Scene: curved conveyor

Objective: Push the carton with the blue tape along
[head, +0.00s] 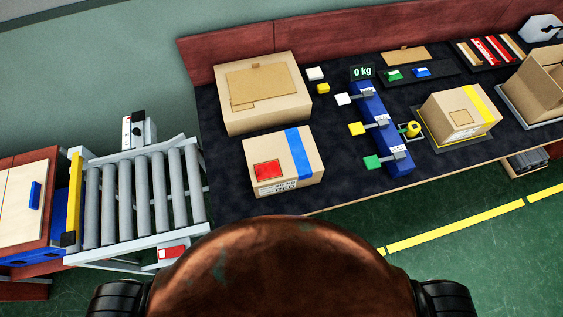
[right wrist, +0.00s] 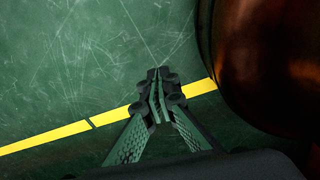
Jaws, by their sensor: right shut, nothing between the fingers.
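The carton with the blue tape (head: 268,151) sits on the dark tabletop in the head view, near its front edge and right of the roller conveyor (head: 145,190). It has a red label and printed text on its front. Its blue tape runs over the top and down the front. My right gripper (right wrist: 158,84) shows in the right wrist view, shut and empty above the green floor, away from the carton. It does not show in the head view. My left gripper is in neither view.
A larger carton (head: 261,92) stands behind the blue-taped one. A blue block with levers (head: 380,130) stands to its right. Farther right is a carton with yellow tape (head: 459,113). A yellow bar (head: 74,197) crosses the conveyor's left end. Bare tabletop lies between conveyor and carton.

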